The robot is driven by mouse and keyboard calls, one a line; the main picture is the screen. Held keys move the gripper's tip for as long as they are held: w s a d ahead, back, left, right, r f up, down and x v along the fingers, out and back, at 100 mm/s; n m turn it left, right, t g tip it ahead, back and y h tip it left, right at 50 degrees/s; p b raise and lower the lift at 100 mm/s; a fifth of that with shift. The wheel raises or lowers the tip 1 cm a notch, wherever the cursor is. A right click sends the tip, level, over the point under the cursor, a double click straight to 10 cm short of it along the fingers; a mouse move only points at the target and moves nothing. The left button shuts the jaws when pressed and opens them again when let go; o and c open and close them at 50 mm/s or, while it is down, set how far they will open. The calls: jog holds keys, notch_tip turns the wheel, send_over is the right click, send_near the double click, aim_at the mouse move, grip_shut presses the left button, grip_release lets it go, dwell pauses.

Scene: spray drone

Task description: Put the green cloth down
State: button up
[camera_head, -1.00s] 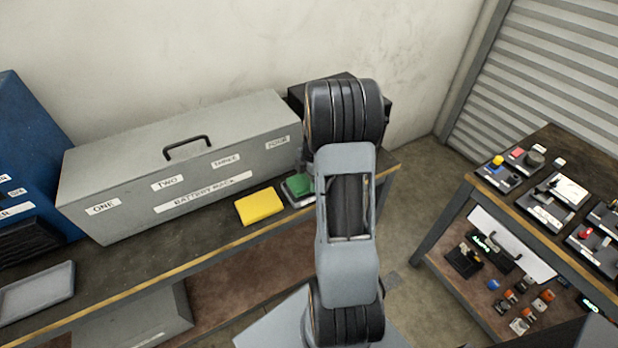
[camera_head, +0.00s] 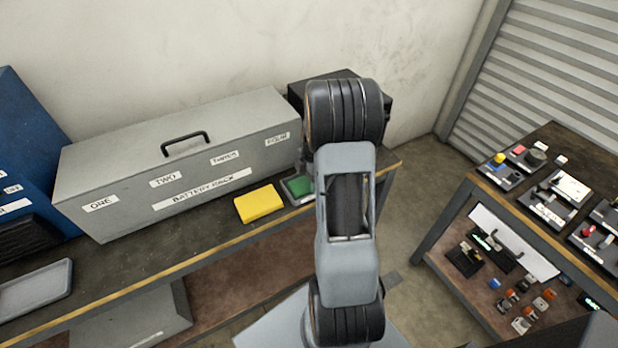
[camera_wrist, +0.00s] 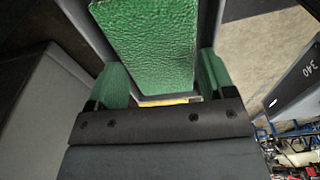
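The green cloth (camera_head: 300,185) is a small block-like pad in a shallow grey tray (camera_head: 290,199) at the right end of the workbench, beside a yellow cloth (camera_head: 259,204). In the wrist view the green cloth (camera_wrist: 150,42) fills the upper middle, with the grey tray rim around it. My gripper (camera_wrist: 165,85) has its two green-faced fingers spread wide, one on each side of the cloth's near end. A narrow gap shows between the fingers and the cloth. In the head view my arm hides the gripper and part of the cloth.
A grey battery box (camera_head: 190,165) with a handle stands behind the cloths, and a black box (camera_head: 298,97) behind my arm. An empty grey tray (camera_head: 36,287) lies at the bench's left. Another table (camera_head: 545,190) with devices stands at the right. The bench's front middle is clear.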

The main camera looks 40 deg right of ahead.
jog(key=shift+r+p, duration=0.35)
jog(key=shift+r, duration=0.05)
jog(key=shift+o, duration=0.4)
notch_tip(320, 180, up, 12)
jog(key=d, duration=0.1)
jog(key=shift+d+f, duration=0.15)
jog(key=shift+f, duration=0.05)
notch_tip(320, 180, up, 3)
jog(key=m, duration=0.2)
send_over(303, 187)
jog(key=s+a+r+m+t, duration=0.1)
jog(key=s+a+m, duration=0.5)
jog(key=a, duration=0.3)
jog(key=s+a+r+m+t+h, duration=0.1)
jog(key=s+a+m+t, duration=0.1)
jog(key=s+a+m, duration=0.3)
jog(key=a+m, duration=0.3)
jog(key=a, duration=0.1)
jog(key=shift+s, duration=0.35)
jog(key=shift+d+r, duration=0.1)
jog(key=shift+r, duration=0.05)
